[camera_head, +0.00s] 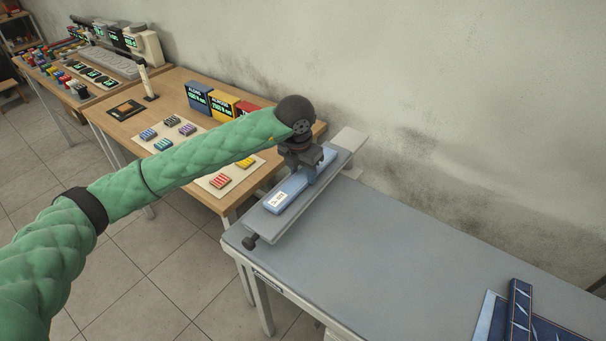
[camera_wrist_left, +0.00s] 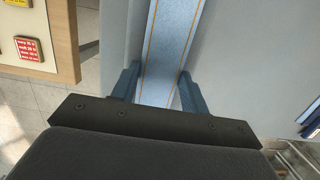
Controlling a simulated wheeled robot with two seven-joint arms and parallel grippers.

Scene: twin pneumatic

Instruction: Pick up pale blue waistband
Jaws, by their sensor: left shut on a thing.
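The pale blue waistband (camera_head: 287,193) is a long flat strip with a white label, lying along a narrow grey raised board at the left end of the grey table. My left gripper (camera_head: 311,177) is over its far part and shut on it. In the left wrist view the waistband (camera_wrist_left: 168,50), pale blue with orange stitch lines, runs between the two blue fingers of the left gripper (camera_wrist_left: 158,88). I cannot tell whether it is lifted clear of the board. My right gripper is not in view.
The grey table (camera_head: 400,250) is mostly bare. Dark blue fabric pieces (camera_head: 515,318) lie at its right front. A wooden table (camera_head: 180,85) with small coloured packs and boxes (camera_head: 222,104) stands to the left. A wall runs behind.

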